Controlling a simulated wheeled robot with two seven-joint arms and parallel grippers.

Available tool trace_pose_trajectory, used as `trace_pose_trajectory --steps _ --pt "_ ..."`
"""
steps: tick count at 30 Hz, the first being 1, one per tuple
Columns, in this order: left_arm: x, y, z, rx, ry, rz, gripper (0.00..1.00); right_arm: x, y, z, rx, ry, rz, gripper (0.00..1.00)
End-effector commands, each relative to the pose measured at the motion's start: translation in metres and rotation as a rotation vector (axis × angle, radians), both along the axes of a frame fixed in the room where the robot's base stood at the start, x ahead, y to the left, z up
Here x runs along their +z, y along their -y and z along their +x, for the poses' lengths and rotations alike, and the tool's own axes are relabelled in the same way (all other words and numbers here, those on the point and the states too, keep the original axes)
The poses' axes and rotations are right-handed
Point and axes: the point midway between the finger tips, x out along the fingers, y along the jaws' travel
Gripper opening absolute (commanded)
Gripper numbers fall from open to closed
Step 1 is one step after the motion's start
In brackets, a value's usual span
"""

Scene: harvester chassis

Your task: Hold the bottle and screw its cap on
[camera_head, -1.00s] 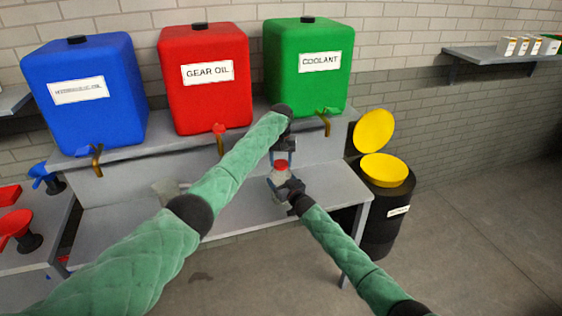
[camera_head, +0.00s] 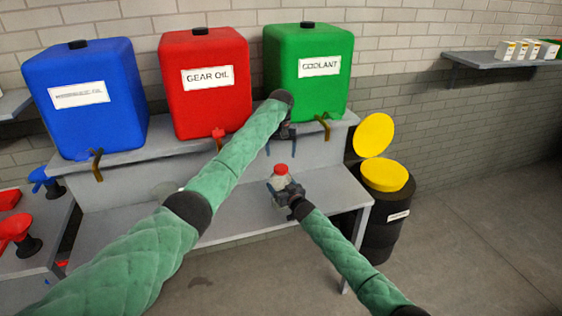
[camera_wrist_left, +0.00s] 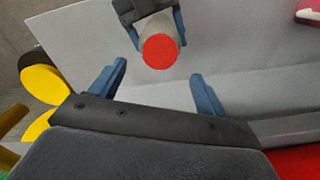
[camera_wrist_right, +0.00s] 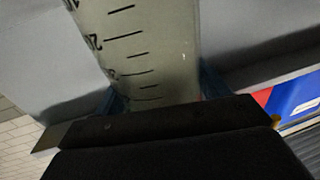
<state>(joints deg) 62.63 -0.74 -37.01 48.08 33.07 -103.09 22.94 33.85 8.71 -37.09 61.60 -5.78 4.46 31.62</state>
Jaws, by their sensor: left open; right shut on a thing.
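The bottle (camera_head: 279,184) is pale and clear, with a red cap (camera_head: 281,169) seated on its top. It stands upright over the lower shelf. My right gripper (camera_head: 284,191) is shut on the bottle's body. Graduation marks on the bottle (camera_wrist_right: 140,50) fill the right wrist view. My left gripper (camera_head: 281,145) is open and empty, above the cap and apart from it. In the left wrist view the red cap (camera_wrist_left: 160,51) is seen from above, beyond the open fingers (camera_wrist_left: 160,88). Whether the cap is tight cannot be told.
Blue (camera_head: 88,100), red (camera_head: 204,85) and green (camera_head: 308,70) tanks with taps stand on the upper shelf.

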Motion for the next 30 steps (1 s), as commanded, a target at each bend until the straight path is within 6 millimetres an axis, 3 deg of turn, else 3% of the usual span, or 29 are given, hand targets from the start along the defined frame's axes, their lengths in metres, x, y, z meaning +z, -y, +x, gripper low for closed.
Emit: trace_pose_trajectory --steps 3,9,22,23,26,30 --pt "0.023 0.000 0.001 0.000 0.002 -0.001 0.75 0.000 0.000 0.000 0.000 0.000 0.000 0.11" --pt "0.045 0.000 0.001 0.000 0.000 0.000 0.75 0.000 0.000 0.000 0.000 0.000 0.000 0.11" --pt "0.052 0.000 0.001 0.000 0.000 -0.001 0.75 0.000 0.000 0.000 0.000 0.000 0.000 0.11" --pt "0.052 0.000 0.001 0.000 0.000 -0.001 0.75 0.000 0.000 0.000 0.000 0.000 0.000 0.80" --pt "0.052 0.000 0.001 0.000 0.000 -0.001 0.75 0.000 0.000 0.000 0.000 0.000 0.000 1.00" --pt "0.052 0.000 0.001 0.000 0.000 0.000 0.75 0.000 0.000 0.000 0.000 0.000 0.000 1.00"
